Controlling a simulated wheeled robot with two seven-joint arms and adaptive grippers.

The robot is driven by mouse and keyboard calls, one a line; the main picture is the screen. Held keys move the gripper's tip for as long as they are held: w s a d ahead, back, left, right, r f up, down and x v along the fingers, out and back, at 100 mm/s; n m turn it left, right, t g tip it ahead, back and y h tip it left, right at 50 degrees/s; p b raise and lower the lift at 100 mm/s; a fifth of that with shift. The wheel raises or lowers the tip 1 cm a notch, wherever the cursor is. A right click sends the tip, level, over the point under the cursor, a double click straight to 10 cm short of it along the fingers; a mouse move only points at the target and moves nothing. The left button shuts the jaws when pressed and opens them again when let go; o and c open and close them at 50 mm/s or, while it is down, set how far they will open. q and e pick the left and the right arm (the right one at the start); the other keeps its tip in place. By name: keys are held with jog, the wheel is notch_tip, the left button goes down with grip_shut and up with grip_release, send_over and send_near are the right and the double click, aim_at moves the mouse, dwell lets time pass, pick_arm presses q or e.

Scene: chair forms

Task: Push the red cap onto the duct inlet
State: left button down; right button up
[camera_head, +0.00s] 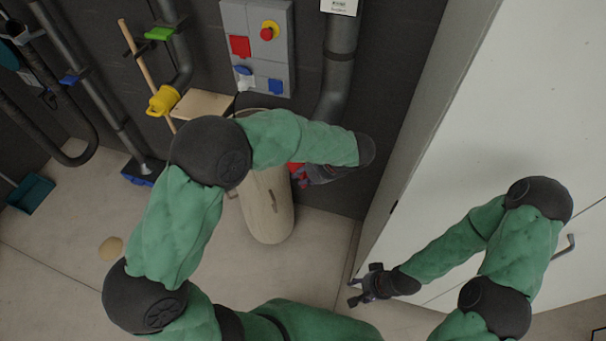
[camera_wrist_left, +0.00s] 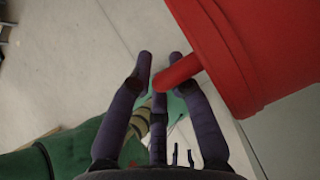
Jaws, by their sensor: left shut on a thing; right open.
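The red cap (camera_wrist_left: 250,45) fills the upper right of the left wrist view, with a peg-like red handle (camera_wrist_left: 181,73) sticking out. My left gripper (camera_wrist_left: 161,62) is shut on that handle. In the head view only a small red patch of the cap (camera_head: 295,168) shows beneath my left forearm, beside the left gripper (camera_head: 303,178). A grey duct pipe (camera_head: 338,65) comes down the dark wall and bends behind my left arm. Its inlet is hidden, so I cannot tell whether the cap touches it. My right gripper (camera_head: 364,287) is open and empty, low near the white door.
A beige rounded container (camera_head: 267,210) stands beneath my left arm. A grey socket panel (camera_head: 258,45) with a red button is on the wall. A yellow fitting (camera_head: 164,100) ends another pipe. A white door (camera_head: 510,110) is at right.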

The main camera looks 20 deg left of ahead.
pick_arm(q)
jog(key=shift+r+p, duration=0.1)
jog(key=shift+p, duration=0.2)
dwell(0.6)
jog(key=shift+w+d+p, duration=0.15)
jog(key=shift+w+p, duration=0.6)
jog(key=shift+w, duration=1.45)
dwell(1.6)
dwell(0.6)
jog(key=c, duration=1.1)
grip_release()
jog(key=v, duration=1.2)
